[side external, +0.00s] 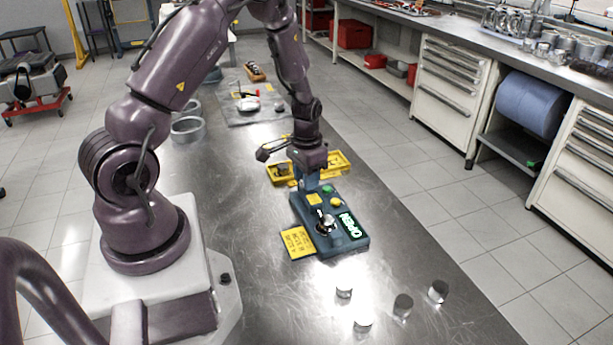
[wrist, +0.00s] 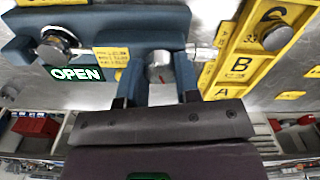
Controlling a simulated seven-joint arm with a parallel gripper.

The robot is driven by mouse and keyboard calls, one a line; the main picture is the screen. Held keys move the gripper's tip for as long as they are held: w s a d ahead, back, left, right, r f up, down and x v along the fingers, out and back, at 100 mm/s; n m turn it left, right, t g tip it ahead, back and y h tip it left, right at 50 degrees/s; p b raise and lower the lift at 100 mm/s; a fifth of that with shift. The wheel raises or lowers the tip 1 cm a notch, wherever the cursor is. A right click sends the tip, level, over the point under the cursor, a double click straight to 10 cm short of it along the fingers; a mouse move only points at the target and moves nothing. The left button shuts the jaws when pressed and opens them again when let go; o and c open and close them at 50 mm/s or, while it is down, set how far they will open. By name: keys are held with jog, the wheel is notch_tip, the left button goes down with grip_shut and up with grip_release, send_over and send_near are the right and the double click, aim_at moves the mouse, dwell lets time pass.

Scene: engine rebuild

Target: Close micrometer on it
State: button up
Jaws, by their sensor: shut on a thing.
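The micrometer is a blue-grey bench unit (side external: 310,215) with a lit display reading OPEN (side external: 352,226). A metal knob (side external: 327,222) stands on its near end. The wrist view shows its body (wrist: 110,22), knob (wrist: 56,44) and OPEN display (wrist: 77,73). My gripper (side external: 316,180) is low at the far end of the unit. In the wrist view my gripper (wrist: 160,80) has its blue-grey fingers on either side of a small metal cylinder (wrist: 158,66), shut on it beside the micrometer body. Whether the cylinder touches the measuring faces is hidden.
A yellow tray (wrist: 239,68) with lettered places A, B and C is close by; a metal cylinder (wrist: 276,36) sits at C. Several loose cylinders (side external: 403,306) stand at the table's near end. A yellow card (side external: 297,242) lies by the micrometer. The table beyond the tray holds a mat (side external: 240,112).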

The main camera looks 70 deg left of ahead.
jog(key=n, duration=1.3)
jog(key=shift+n, duration=0.5)
jog(key=o, duration=0.9)
notch_tip(320, 180, up, 13)
dwell(0.4)
